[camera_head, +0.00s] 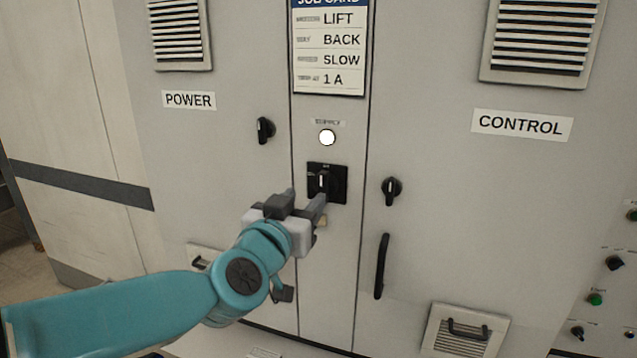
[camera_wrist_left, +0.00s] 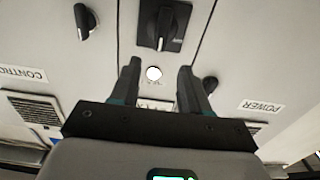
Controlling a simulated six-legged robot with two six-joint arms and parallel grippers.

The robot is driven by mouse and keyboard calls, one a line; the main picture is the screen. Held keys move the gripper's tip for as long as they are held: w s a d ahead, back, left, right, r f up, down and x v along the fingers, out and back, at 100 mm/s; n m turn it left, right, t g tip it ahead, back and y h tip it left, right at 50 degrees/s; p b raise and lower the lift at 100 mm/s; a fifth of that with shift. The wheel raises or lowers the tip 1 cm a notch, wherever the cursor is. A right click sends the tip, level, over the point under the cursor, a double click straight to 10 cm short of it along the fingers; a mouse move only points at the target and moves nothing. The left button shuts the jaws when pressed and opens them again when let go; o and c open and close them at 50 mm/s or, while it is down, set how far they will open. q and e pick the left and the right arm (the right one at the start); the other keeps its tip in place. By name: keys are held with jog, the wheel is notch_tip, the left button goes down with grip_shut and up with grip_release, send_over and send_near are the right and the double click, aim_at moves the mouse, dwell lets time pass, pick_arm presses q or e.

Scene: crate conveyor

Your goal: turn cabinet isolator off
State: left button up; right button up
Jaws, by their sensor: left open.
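The cabinet isolator (camera_head: 340,185) is a black rotary switch on a black square plate, on the narrow middle panel between the POWER and CONTROL doors. Its handle stands upright, with a white mark on it. The isolator also shows at the top of the left wrist view (camera_wrist_left: 163,25), where the picture is upside down. My left gripper (camera_head: 306,198) is open just below and left of the handle, partly over the plate's lower edge. In the left wrist view its two fingers (camera_wrist_left: 158,72) are apart with nothing between them. My right gripper is not in view.
A lit white lamp (camera_head: 327,138) sits above the isolator, under a job card (camera_head: 328,60). Black door knobs flank it, at left (camera_head: 265,130) and right (camera_head: 391,190). A black bar handle (camera_head: 382,266) stands out at lower right. Small controls line the far right.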

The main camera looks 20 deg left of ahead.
aim_at(321, 181)
pick_arm(q)
jog(key=w+p, duration=0.1)
jog(key=w, duration=0.7)
jog(key=shift+w+d+f, duration=0.1)
jog(key=shift+w+d, duration=0.05)
jog(key=shift+w, duration=0.2)
jog(key=shift+s, duration=0.1)
grip_shut()
